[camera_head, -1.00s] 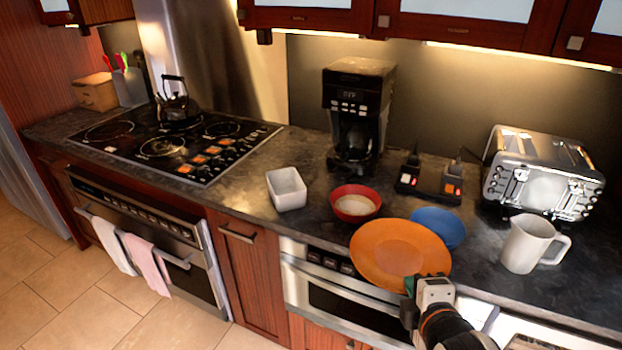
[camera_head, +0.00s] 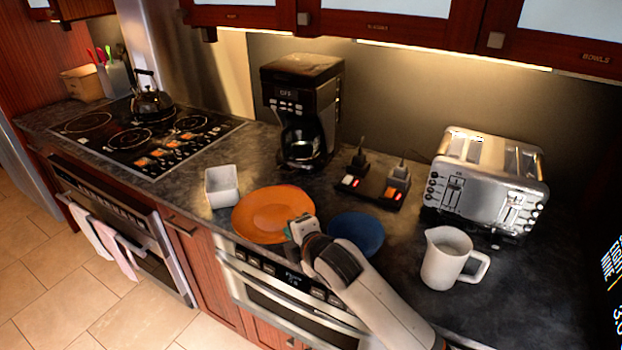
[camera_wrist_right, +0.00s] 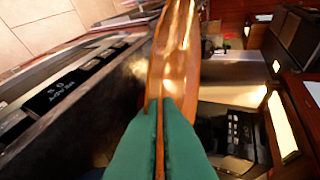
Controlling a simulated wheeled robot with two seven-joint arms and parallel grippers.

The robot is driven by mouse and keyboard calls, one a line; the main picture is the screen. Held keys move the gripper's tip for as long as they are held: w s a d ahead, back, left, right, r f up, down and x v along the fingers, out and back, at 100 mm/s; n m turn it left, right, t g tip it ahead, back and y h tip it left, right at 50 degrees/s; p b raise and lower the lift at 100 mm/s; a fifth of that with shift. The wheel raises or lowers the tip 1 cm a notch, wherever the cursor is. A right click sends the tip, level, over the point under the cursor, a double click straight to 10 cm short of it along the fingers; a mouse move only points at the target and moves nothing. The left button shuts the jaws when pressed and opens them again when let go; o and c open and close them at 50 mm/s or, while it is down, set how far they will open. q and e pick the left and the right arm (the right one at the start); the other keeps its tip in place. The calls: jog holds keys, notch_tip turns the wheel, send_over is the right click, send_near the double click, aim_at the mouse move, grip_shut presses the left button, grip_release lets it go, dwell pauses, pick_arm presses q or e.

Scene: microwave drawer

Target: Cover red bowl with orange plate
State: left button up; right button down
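The orange plate (camera_head: 268,213) is held at its right near edge by my right gripper (camera_head: 294,230), over the counter. In the right wrist view, the green fingers (camera_wrist_right: 160,112) are closed on the edge of the plate (camera_wrist_right: 174,65), which is seen edge-on. The red bowl is hidden in the head view, where the plate covers the place it stood. I cannot tell whether the plate touches the bowl. My left gripper is in neither view.
A white square bowl (camera_head: 222,187) stands just left of the plate. A blue bowl (camera_head: 357,234) is close to its right, beside my right arm. A white jug (camera_head: 452,258), toaster (camera_head: 488,185) and coffee maker (camera_head: 302,110) stand around. The dark counter (camera_head: 540,290) is clear at the right.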

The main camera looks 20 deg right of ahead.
aim_at(297, 195)
jog(key=w+d, duration=0.1)
jog(key=w, duration=0.3)
jog(key=w+d+r+p, duration=0.1)
jog(key=w, duration=0.2)
jog(key=w+d+r+p, duration=0.1)
jog(key=w+d, duration=0.1)
jog(key=w, duration=0.2)
jog(key=shift+w, duration=0.35)
jog(key=shift+w+d+r, duration=0.25)
jog(key=shift+w+d, duration=0.25)
jog(key=shift+d, duration=0.45)
jog(key=shift+p, duration=0.55)
jog(key=shift+f+b, duration=1.75)
jog(key=shift+f, duration=1.7)
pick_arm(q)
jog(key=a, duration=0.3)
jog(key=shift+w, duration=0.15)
pick_arm(e)
jog(key=shift+f, duration=0.2)
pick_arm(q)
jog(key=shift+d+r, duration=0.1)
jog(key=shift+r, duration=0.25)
pick_arm(e)
jog(key=shift+r, duration=0.1)
